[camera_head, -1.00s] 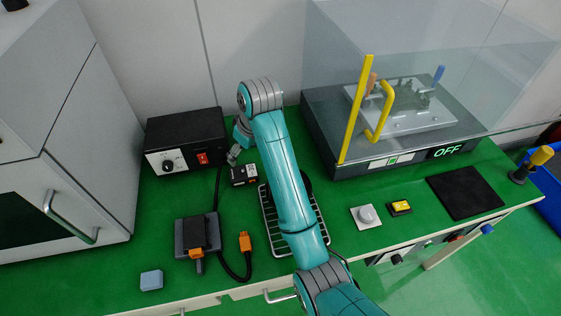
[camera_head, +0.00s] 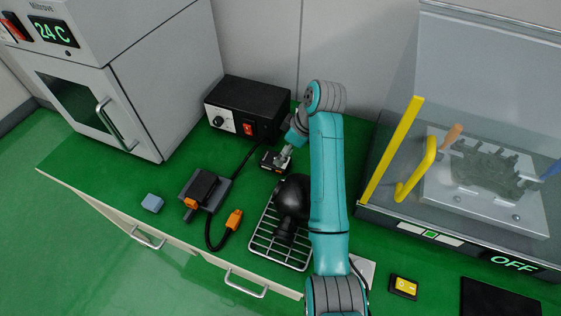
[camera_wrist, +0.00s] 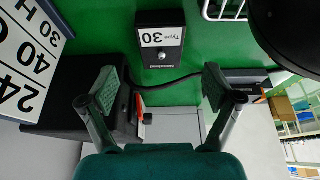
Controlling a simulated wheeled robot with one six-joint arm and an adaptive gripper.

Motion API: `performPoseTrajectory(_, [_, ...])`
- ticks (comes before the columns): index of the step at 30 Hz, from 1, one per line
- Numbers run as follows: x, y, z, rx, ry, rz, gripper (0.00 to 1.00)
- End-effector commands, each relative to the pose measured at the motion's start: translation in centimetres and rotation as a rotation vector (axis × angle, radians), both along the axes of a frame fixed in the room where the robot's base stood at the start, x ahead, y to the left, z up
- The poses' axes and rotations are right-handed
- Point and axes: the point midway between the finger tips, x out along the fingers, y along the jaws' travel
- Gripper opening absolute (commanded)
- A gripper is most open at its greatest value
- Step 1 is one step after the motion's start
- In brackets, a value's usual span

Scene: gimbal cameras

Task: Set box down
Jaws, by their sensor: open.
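The box (camera_head: 275,161) is small and dark with a pale label, and it rests on the green bench in front of the black control unit. In the wrist view the box (camera_wrist: 160,55) shows its label, marked 30, and lies beyond the fingertips. My gripper (camera_head: 285,155) is above and close to the box in the head view, where the fingers are small and partly hidden. In the wrist view my gripper (camera_wrist: 160,86) is open, its two fingers wide apart with nothing between them.
The black control unit (camera_head: 247,106) with a red switch stands behind the box. A wire rack (camera_head: 272,252) with a black rounded object (camera_head: 293,195) is in front. A dark device (camera_head: 205,187), an orange plug (camera_head: 233,220) and a blue block (camera_head: 152,203) lie left.

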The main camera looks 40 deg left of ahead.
Motion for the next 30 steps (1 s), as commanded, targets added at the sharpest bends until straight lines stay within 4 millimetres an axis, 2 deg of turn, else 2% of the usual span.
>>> performPoseTrajectory(8, [-0.3, 0.7, -1.9, -0.001, 0.001, -0.001, 0.90])
performPoseTrajectory(16, [-0.6, 2.0, -5.2, -0.001, 0.001, -0.001, 0.90])
performPoseTrajectory(26, [-0.6, 2.3, -5.9, 0.000, -0.001, -0.001, 0.90])
performPoseTrajectory(28, [-0.6, 2.3, -5.9, 0.000, -0.001, -0.001, 0.77])
performPoseTrajectory(30, [-0.6, 2.3, -5.9, 0.000, -0.001, -0.001, 0.60])
